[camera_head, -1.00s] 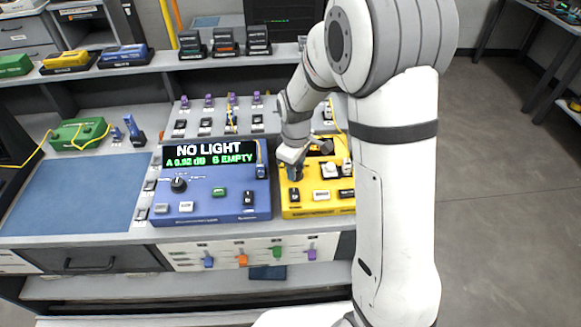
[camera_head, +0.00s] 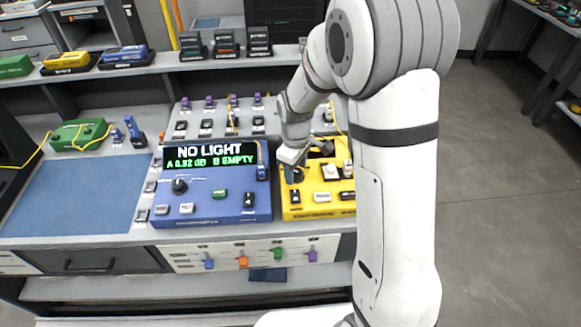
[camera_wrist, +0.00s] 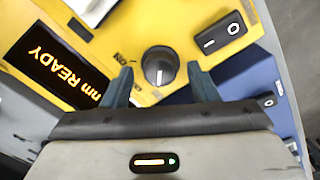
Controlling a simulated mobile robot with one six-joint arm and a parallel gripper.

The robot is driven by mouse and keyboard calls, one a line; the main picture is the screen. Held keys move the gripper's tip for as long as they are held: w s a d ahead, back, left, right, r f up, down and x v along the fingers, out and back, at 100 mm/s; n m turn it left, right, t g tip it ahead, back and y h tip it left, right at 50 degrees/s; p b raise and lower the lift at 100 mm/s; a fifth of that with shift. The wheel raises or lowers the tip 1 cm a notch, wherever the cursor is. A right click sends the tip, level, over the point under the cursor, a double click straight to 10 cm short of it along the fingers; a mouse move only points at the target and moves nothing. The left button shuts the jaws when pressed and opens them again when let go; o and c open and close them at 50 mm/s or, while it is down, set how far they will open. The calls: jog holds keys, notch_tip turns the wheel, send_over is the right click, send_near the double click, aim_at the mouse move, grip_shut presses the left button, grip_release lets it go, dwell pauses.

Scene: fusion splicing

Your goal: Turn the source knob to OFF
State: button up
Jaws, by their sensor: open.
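The yellow source unit (camera_head: 319,203) stands on the bench, right of the blue power meter (camera_head: 210,211). Its dark round knob (camera_wrist: 159,66) shows in the wrist view, with a white pointer line toward the bottom of that picture. An "ON" label is to its left; other lettering below it is partly hidden by my gripper. My gripper (camera_wrist: 159,73) is open, one finger on each side of the knob, with gaps visible. In the head view my gripper (camera_head: 291,168) is over the left part of the yellow unit and hides the knob.
The yellow unit's display (camera_wrist: 50,68) reads "nm READY" in part, and a black rocker switch (camera_wrist: 222,34) is near the knob. The power meter screen reads "NO LIGHT", "A 0.92 dB", "B EMPTY". A blue mat (camera_head: 75,195) lies clear at left.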

aim_at(296, 173)
notch_tip(296, 173, up, 8)
jog(key=shift+s+a+f, duration=0.1)
jog(key=shift+f, duration=0.05)
dwell(0.3)
jog(key=shift+s, duration=0.1)
jog(key=s+d+r+m, duration=0.2)
jog(key=s+d+m, duration=0.1)
jog(key=s, duration=0.3)
jog(key=s+d+r+m+t, duration=0.1)
jog(key=s+d+r+m, duration=0.2)
jog(key=s, duration=0.4)
jog(key=s+d+r+m+t, duration=0.1)
jog(key=s+d+r+m, duration=0.1)
jog(key=s+m, duration=0.3)
jog(key=shift+s+d+r, duration=0.4)
jog(key=shift+s+d, duration=0.15)
jog(key=shift+s, duration=0.65)
